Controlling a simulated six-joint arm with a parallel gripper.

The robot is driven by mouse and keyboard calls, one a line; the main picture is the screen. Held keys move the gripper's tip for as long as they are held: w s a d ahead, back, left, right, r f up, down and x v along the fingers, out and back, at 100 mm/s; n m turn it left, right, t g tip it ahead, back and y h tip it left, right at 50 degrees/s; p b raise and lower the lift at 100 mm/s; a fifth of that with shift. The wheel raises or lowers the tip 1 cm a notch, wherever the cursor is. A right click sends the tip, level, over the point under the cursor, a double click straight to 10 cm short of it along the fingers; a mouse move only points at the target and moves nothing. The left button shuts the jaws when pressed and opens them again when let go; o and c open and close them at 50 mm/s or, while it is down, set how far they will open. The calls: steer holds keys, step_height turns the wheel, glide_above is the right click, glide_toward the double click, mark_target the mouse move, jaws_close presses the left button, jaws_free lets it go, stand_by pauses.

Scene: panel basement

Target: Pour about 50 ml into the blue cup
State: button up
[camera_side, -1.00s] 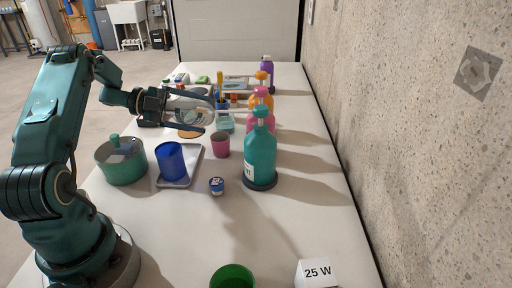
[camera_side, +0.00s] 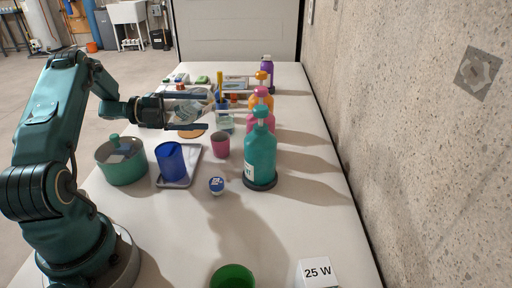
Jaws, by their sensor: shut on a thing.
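The blue cup (camera_side: 171,163) stands on a grey tray (camera_side: 194,166) at the left of the table; it may lean slightly, and its contents cannot be made out. My gripper (camera_side: 206,112) is above and behind the cup in the picture, its fingers on either side of a clear container (camera_side: 188,108). The container is held above the table and looks tilted. Its mouth and liquid level are too small and partly hidden to tell. I see no stream falling into the blue cup.
A green pot (camera_side: 122,165) stands left of the tray. A pink cup (camera_side: 221,146), a small blue-lidded jar (camera_side: 216,186) and a teal pump bottle (camera_side: 260,155) are to the right. A green cup (camera_side: 232,279) and a "25 W" block (camera_side: 318,272) are in front.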

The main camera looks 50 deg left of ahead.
steer(key=shift+r+m+t+h, duration=0.3)
steer(key=shift+r+m+h, duration=0.1)
steer(key=shift+r+m, duration=0.5)
stand_by(0.9)
steer(key=shift+w+a, duration=0.15)
steer(key=shift+w, duration=0.5)
steer(key=shift+r+m, duration=0.15)
steer(key=shift+m, duration=0.25)
stand_by(1.5)
steer(key=shift+w+a, duration=0.1)
steer(key=shift+w, duration=0.05)
steer(key=f+n, duration=0.2)
steer(key=shift+w+a+n+y, duration=0.15)
steer(key=shift+w+n+y, duration=0.15)
steer(key=shift+n+y, duration=0.1)
steer(key=shift+w+a+n+g, duration=0.1)
steer(key=shift+w+n+g, duration=0.2)
steer(key=shift+n+g, duration=0.5)
steer(key=shift+r+n, duration=0.1)
steer(key=shift+n, duration=0.4)
steer(key=shift+s+y, duration=0.1)
steer(key=shift+y, duration=0.2)
stand_by(0.6)
